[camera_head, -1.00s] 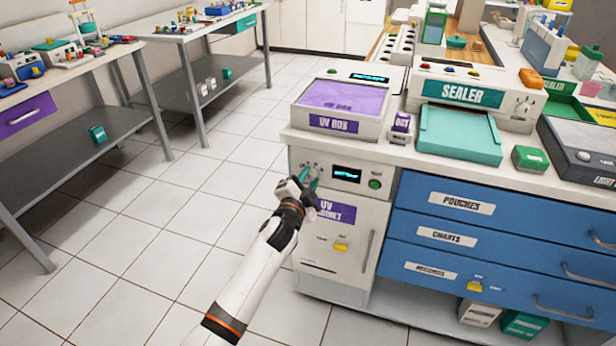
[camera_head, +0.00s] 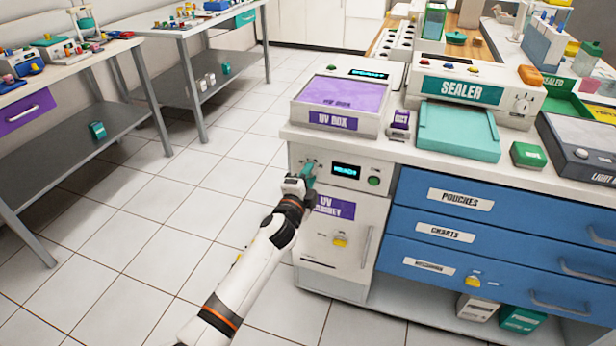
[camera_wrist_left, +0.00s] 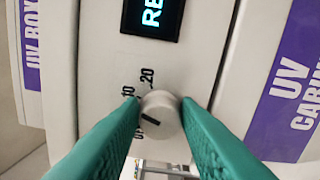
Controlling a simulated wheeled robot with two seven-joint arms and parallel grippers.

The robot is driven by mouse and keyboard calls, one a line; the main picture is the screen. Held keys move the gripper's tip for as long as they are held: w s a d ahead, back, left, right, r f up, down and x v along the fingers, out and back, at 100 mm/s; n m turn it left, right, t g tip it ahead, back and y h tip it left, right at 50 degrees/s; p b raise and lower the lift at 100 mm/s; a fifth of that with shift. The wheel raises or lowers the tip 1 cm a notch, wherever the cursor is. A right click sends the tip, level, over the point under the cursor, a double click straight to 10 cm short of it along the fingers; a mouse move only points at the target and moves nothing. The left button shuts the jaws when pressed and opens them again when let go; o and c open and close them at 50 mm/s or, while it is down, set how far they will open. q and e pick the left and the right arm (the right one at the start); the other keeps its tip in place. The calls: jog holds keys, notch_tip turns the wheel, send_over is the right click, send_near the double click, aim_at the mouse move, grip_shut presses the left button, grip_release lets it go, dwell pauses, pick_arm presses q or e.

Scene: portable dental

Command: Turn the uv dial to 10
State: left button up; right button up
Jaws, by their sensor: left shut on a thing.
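The uv dial (camera_wrist_left: 160,115) is a round pale knob with a dark line across it, on the white front of the UV cabinet (camera_head: 322,270). My left gripper (camera_wrist_left: 160,112) has its teal fingers closed on the dial's two sides. In the wrist view, small marks beside the dial include a readable 20 (camera_wrist_left: 147,78) and a partly covered mark; the dial's exact setting is unclear. In the head view my left gripper (camera_head: 309,173) is at the cabinet's upper panel and mostly hides the dial. My right gripper is out of view.
A lit display (camera_head: 346,170) and green button (camera_head: 375,181) are right of the dial. The UV box (camera_head: 340,105) stands on the counter above. Blue drawers (camera_head: 490,235) are to the right. Tiled floor (camera_head: 190,225) to the left is clear.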

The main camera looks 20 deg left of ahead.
pick_arm(q)
jog(key=shift+f, duration=0.1)
jog(key=o, duration=0.9)
jog(key=shift+o, duration=0.2)
jog(key=s+p, duration=0.1)
jog(key=s, duration=1.1)
jog(key=shift+a, duration=0.2)
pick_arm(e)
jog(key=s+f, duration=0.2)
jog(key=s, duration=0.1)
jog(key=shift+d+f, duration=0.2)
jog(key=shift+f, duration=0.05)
